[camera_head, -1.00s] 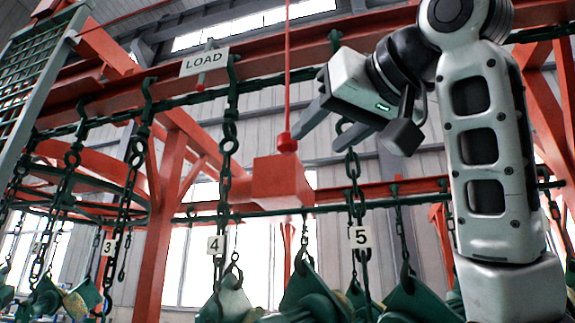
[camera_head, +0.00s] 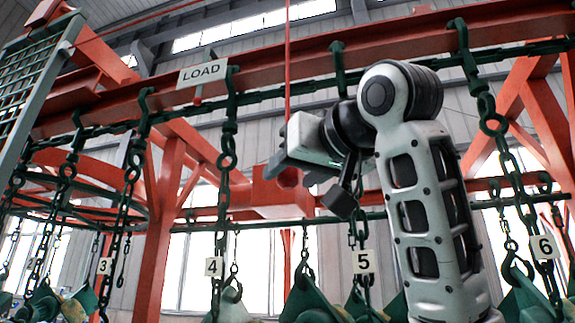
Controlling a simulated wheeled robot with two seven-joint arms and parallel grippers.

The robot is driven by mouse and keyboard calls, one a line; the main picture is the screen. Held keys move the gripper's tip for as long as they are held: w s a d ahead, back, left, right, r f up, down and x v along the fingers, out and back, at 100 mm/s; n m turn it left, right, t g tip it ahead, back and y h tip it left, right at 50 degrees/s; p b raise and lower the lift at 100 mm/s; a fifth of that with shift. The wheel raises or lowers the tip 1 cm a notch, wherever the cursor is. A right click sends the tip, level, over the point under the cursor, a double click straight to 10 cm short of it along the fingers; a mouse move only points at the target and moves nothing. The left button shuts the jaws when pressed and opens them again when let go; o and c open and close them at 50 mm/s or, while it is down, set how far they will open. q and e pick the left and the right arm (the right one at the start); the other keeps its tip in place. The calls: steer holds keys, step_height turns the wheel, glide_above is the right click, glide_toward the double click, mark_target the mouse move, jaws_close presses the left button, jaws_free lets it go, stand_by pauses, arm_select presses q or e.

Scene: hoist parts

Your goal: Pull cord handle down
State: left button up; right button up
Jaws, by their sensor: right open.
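The thin red pull cord (camera_head: 287,55) hangs straight down from the top of the head view, left of my right arm. It passes out of sight at my right gripper (camera_head: 298,172). A rounded red end, seemingly the cord handle (camera_head: 290,177), shows between its two grey fingers; the upper part is hidden by the gripper body. The right gripper is open, its fingers pointing down-left around or in front of the handle. I cannot tell whether they touch it. My left gripper is not in view.
A red block (camera_head: 270,200) hangs behind the gripper. A red beam with a LOAD sign (camera_head: 202,73) crosses above. Dark green chains with number tags, such as 5 (camera_head: 363,261), and hooks hang around. A grey mesh panel (camera_head: 28,80) stands at left.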

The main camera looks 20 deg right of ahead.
steer(key=shift+w+a, duration=0.2)
steer(key=shift+w, duration=0.75)
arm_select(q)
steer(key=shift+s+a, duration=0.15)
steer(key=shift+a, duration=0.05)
arm_select(e)
steer(key=shift+w, duration=0.25)
